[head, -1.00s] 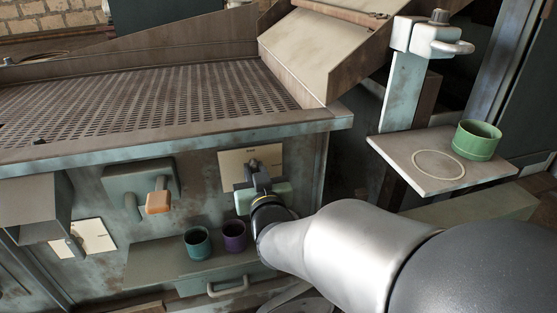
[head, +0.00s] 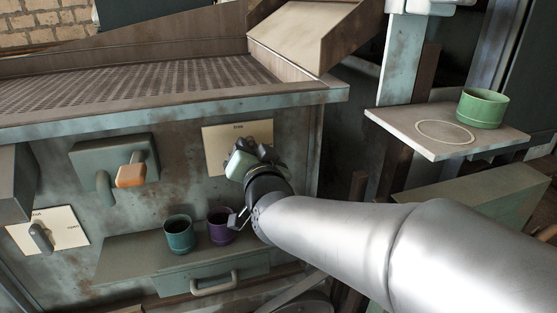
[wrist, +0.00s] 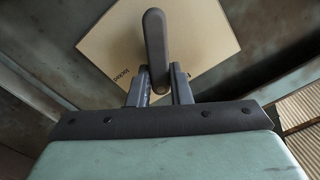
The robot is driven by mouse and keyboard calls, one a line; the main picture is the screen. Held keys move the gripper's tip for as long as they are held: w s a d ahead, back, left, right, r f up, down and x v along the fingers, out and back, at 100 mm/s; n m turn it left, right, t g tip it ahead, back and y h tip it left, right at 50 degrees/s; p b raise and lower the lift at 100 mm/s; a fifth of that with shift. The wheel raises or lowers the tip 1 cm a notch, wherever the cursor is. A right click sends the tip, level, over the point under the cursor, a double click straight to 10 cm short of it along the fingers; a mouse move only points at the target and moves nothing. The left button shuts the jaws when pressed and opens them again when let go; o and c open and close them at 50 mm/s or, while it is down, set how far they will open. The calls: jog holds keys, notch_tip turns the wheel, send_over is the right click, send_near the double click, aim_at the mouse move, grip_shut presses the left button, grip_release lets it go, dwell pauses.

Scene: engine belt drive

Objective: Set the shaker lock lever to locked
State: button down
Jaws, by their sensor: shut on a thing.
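A dark grey lever (wrist: 154,40) stands in front of a cream plate (wrist: 205,45) in the wrist view. My gripper (wrist: 159,82) is shut on the lower part of the lever, one finger on each side. In the head view my gripper (head: 268,152) reaches the cream plate (head: 220,140) on the machine's front panel. The gripper and wrist hide most of the lever there, so its exact setting is hard to tell.
A teal cup (head: 179,237) and a purple cup (head: 222,229) stand on a ledge just below my wrist. An orange-handled lever (head: 131,176) and another plate with a lever (head: 40,238) are to the left. A green cup (head: 482,109) stands on a shelf at right.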

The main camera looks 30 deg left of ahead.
jog(key=m+b, duration=0.4)
jog(key=f+m+b, duration=0.1)
jog(key=m+b, duration=0.2)
jog(key=b, duration=0.2)
jog(key=f+m+b, duration=0.1)
jog(key=m+b, duration=0.3)
jog(key=b, duration=0.1)
jog(key=shift+w+d+m, duration=0.3)
jog(key=shift+w+d, duration=0.05)
jog(key=shift+b, duration=0.3)
jog(key=c, duration=1.3)
grip_release()
jog(key=v, duration=0.7)
jog(key=shift+s+d, duration=0.15)
jog(key=shift+s, duration=0.1)
